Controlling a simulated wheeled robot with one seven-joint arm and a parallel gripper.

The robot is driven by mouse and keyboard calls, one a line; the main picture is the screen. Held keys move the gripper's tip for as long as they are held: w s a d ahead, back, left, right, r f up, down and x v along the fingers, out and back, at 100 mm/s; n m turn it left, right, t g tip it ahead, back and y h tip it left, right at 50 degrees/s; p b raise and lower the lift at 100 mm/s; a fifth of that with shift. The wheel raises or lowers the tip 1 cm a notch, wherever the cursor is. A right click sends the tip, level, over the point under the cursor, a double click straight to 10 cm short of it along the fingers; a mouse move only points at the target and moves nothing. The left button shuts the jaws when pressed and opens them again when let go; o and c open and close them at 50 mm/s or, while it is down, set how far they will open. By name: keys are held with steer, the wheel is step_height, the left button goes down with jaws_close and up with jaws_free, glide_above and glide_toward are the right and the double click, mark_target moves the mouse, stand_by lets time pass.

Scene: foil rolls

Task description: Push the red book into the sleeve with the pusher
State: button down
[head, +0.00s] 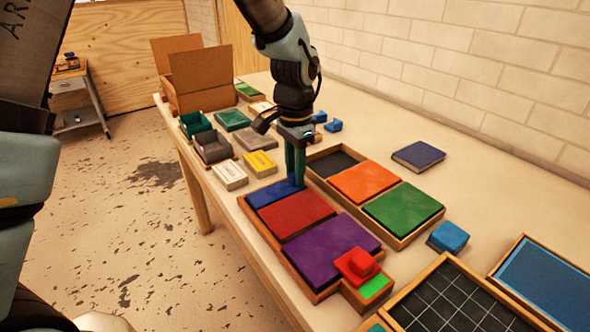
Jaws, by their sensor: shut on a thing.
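A flat red slab (298,215), possibly the red book, lies in a wooden tray (318,296) between a blue slab (268,196) and a purple slab (332,250). My gripper (294,176) points down at the tray's far end. Its teal fingers are shut on a small blue piece (291,180) at the blue slab; whether the two are joined is unclear. A red stepped block with a knob (357,264) stands at the tray's near corner beside a bright green pad (373,286). I cannot tell which thing is the sleeve or the pusher.
A second tray (408,242) holds orange (363,182) and green (403,210) slabs and a dark bay. A blue block (448,237), a dark blue book (418,156) and a gridded tray (450,304) lie to the right. Small boxes (230,175) and cardboard (200,80) stand beyond.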

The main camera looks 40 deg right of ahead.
mark_target(315, 202)
stand_by(0.3)
steer(key=s, duration=0.7)
steer(key=shift+s+a+b, duration=0.2)
steer(key=shift+b, duration=0.2)
steer(key=c, duration=0.6)
jaws_free()
step_height(315, 202, up, 11)
steer(key=b, duration=0.1)
steer(key=shift+b, duration=0.35)
